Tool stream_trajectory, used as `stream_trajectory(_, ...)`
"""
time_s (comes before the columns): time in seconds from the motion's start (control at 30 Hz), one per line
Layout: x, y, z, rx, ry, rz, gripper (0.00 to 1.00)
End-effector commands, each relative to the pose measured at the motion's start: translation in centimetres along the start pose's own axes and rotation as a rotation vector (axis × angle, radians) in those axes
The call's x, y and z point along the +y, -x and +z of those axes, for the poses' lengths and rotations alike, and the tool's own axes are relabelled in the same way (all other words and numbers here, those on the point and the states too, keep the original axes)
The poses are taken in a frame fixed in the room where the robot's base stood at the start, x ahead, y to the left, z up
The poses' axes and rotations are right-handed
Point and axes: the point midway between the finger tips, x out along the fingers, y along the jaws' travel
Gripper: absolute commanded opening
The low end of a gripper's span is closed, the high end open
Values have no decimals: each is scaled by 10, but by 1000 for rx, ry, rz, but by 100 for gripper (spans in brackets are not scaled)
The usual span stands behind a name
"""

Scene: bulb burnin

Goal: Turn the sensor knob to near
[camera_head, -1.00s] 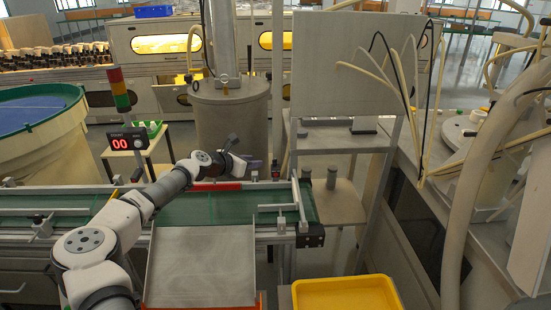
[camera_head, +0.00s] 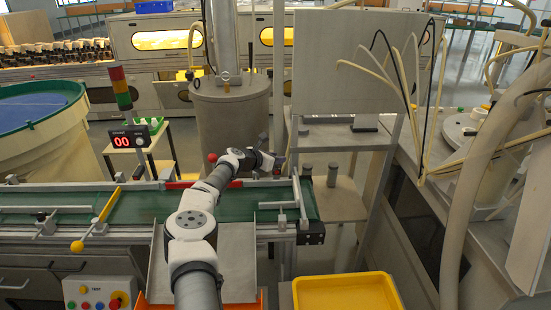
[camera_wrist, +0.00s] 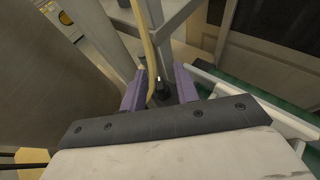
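The sensor knob looks to be the small dark knob (camera_wrist: 160,90) with a pale mark on top, between my fingers in the wrist view. My gripper (camera_wrist: 159,88) has two purple fingers standing apart, one on each side of it, with gaps showing. I cannot tell whether the fingertips are level with the knob or above it. In the head view my gripper (camera_head: 281,161) is at the far side of the green conveyor, by a grey post; the knob is hidden there. No near or far marking is legible.
The green conveyor (camera_head: 150,205) runs below my arm. A yellow-ball lever (camera_head: 77,246) and a red ball (camera_head: 212,158) stand along it. A button box (camera_head: 100,293) is at front left, a yellow tray (camera_head: 345,292) at front right. A counter (camera_head: 130,139) reads 00.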

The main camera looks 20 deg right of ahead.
Motion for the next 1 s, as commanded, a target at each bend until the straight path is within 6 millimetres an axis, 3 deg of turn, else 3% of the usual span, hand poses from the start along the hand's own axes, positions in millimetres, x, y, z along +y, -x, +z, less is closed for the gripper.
stream_trajectory(0.27,0,-1,0,0,0,0,31)
stream_trajectory(0.53,0,-1,0,0,0,1,0)
stream_trajectory(1.0,0,2,6,0,29,67,0)
